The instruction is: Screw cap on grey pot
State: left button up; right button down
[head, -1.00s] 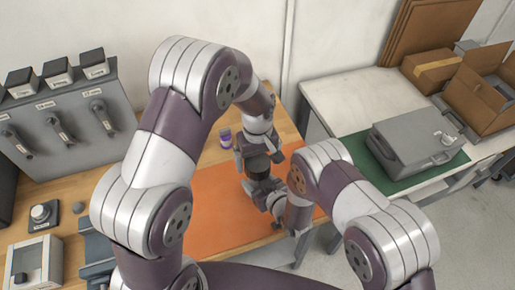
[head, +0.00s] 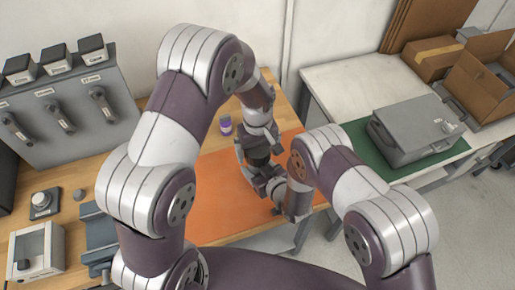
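My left gripper (head: 257,152) points down over the orange mat (head: 215,190), seen small and partly behind its own wrist. A dark, round, cylinder-like thing (head: 258,157) shows between its fingers. I cannot tell whether it is the cap, the grey pot or both. My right gripper (head: 262,182) comes in from the right just below it, close to that dark thing. Whether its fingers touch or hold anything is hidden. I cannot make out a separate grey pot or its thread.
A grey panel with handles (head: 60,110) stands at the left, with a clear-fronted box (head: 36,250) in front. A grey case (head: 418,130) lies on a green mat at the right. The orange mat's left part is clear.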

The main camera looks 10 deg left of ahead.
pick_arm(q)
jog(key=shift+r, duration=0.1)
notch_tip(320, 180, up, 12)
dwell(0.5)
pick_arm(e)
jog(key=shift+c, duration=0.6)
grip_release()
pick_arm(q)
notch_tip(320, 180, down, 2)
jog(key=shift+f+b, duration=0.1)
jog(key=shift+b, duration=0.9)
pick_arm(e)
jog(key=v, duration=1.2)
jog(key=shift+s+d+r, duration=0.15)
jog(key=shift+d+r, duration=0.05)
jog(key=shift+d, duration=0.05)
